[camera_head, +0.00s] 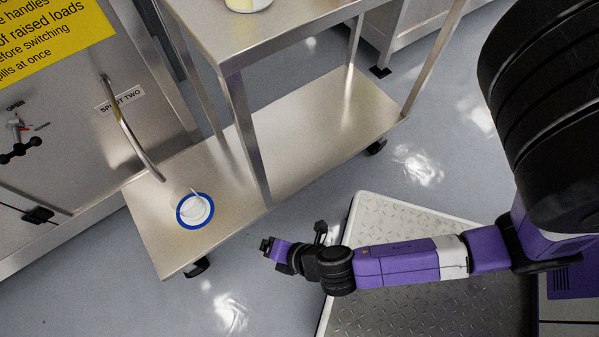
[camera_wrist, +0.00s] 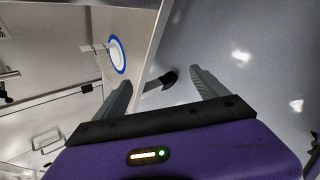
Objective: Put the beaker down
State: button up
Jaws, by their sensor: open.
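In the wrist view the beaker (camera_wrist: 100,47) and the blue ring (camera_wrist: 123,57) show at the upper left, beyond the left finger. My gripper (camera_head: 266,246) is to the right of the beaker and apart from it, out past the front edge of the shelf. In the wrist view my gripper (camera_wrist: 163,82) has its two fingers spread with nothing between them.
The cart's lower shelf (camera_head: 320,125) is bare to the right of the ring. A cart leg (camera_head: 247,140) rises near the shelf's front edge. A steel cabinet with a curved handle (camera_head: 130,135) stands at the left. A caster (camera_wrist: 160,88) shows beyond my fingers.

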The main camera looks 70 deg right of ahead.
jog(key=s+d+r+m+t, duration=0.1)
jog(key=s+r+m+t, duration=0.1)
jog(key=r+m, duration=0.4)
jog(key=s+d+r+m+t+y, duration=0.1)
jog(key=s+r+m, duration=0.4)
jog(key=r, duration=0.7)
jog(key=s+d+r+m+t, duration=0.1)
jog(key=s+r+m+t, duration=0.1)
jog(key=r+m, duration=0.5)
notch_tip(320, 180, up, 2)
jog(key=shift+s+r+m+t, duration=0.1)
jog(key=shift+s+m+t, duration=0.3)
jog(key=shift+s, duration=0.4)
jog(key=shift+d, duration=0.1)
notch_tip(320, 180, up, 32)
jog(key=p, duration=3.2)
